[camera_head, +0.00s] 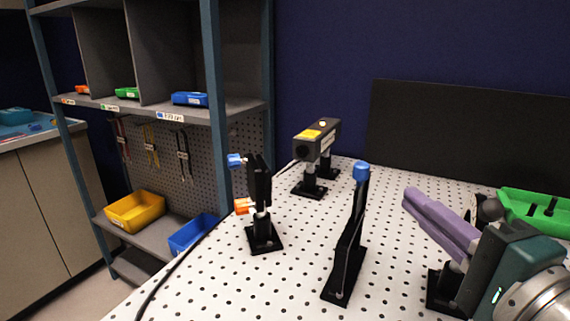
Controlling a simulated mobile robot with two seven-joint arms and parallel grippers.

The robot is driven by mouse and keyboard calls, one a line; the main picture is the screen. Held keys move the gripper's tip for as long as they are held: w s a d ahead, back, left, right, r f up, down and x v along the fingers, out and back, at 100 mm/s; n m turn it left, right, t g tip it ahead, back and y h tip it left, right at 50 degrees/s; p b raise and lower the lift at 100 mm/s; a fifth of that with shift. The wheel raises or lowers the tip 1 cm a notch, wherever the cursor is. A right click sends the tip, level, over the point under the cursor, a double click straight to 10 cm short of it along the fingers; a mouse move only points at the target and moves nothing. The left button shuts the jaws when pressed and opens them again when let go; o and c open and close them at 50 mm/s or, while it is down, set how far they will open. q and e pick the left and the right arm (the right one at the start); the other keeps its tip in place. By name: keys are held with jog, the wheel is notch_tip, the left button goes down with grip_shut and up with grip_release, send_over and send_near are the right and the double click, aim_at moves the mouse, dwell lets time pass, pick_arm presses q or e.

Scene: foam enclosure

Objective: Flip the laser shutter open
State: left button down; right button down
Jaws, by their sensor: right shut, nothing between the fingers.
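A black bracket with a blue knob (361,172) stands on a long black base (343,280) on the perforated table. It looks like the shutter, with its arm upright, but I cannot be sure which part turns. A dark grey laser (318,142) with a yellow label stands behind it on black posts. My right gripper (408,193) has purple fingers pressed together, empty, to the right of the blue knob and apart from it. Its fingers point up and left. My left gripper is out of view.
A black post mount (260,185) with blue and orange knobs stands left of the bracket. A green tray (540,213) lies at the right and a black panel (450,130) stands behind. A black post base (440,290) sits below my right gripper. Shelves with bins are left.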

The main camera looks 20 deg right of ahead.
aim_at(360, 189)
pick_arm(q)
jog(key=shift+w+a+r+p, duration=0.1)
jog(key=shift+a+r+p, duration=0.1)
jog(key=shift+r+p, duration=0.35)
pick_arm(e)
jog(key=w+d, duration=0.1)
jog(key=w, duration=0.8)
jog(key=shift+d, duration=0.25)
jog(key=shift+s, duration=0.1)
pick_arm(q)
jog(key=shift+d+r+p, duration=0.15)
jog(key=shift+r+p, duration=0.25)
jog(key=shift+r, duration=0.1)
pick_arm(e)
jog(key=s+a, duration=0.3)
jog(key=a, duration=0.1)
jog(key=shift+s, duration=0.15)
jog(key=shift+r, duration=0.1)
